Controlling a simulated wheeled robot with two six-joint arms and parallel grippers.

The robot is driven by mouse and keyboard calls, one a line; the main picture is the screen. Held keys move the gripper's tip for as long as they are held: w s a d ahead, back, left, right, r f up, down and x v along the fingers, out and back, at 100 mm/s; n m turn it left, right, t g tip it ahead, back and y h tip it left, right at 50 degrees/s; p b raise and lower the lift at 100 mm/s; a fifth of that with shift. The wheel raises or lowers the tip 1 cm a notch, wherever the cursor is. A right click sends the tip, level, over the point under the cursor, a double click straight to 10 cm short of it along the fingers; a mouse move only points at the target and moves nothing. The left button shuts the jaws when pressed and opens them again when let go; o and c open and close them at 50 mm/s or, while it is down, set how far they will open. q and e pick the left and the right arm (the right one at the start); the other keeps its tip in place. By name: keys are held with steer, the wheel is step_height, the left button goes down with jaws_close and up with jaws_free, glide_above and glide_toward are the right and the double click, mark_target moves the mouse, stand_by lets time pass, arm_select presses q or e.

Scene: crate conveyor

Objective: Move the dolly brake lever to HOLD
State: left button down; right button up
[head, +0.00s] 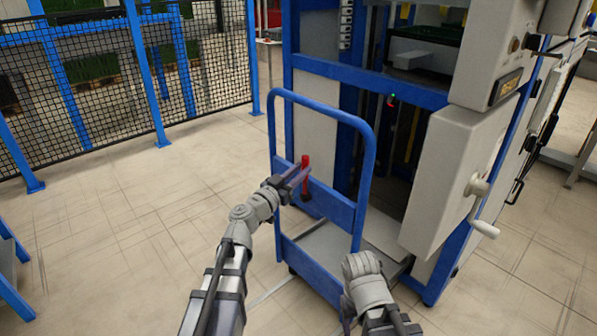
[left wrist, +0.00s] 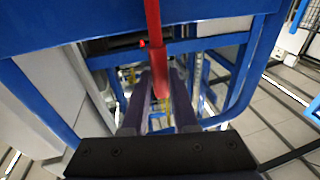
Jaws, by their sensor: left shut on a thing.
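The red brake lever (head: 305,161) stands near-upright at the dolly's blue handle frame. My left gripper (head: 301,175) is shut on the lever, its dark fingers on either side of it. In the left wrist view the red lever (left wrist: 153,22) runs down from the top edge to between the fingers (left wrist: 160,85). The dolly (head: 369,165) has a blue tubular handle and a grey deck. No HOLD mark can be read. My right arm's grey wrist is low, in front of the dolly; its jaws do not show.
A blue-framed machine (head: 300,62) stands behind the dolly. A grey box with a crank handle (head: 484,228) juts out at the right. A black mesh fence (head: 110,85) with blue posts is at the back left.

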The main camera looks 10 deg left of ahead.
arm_select(q)
steer(key=shift+s+d, duration=0.1)
steer(key=c, duration=0.7)
jaws_free()
steer(key=v, duration=0.7)
steer(key=shift+s+b, duration=0.35)
steer(key=shift+b, duration=0.05)
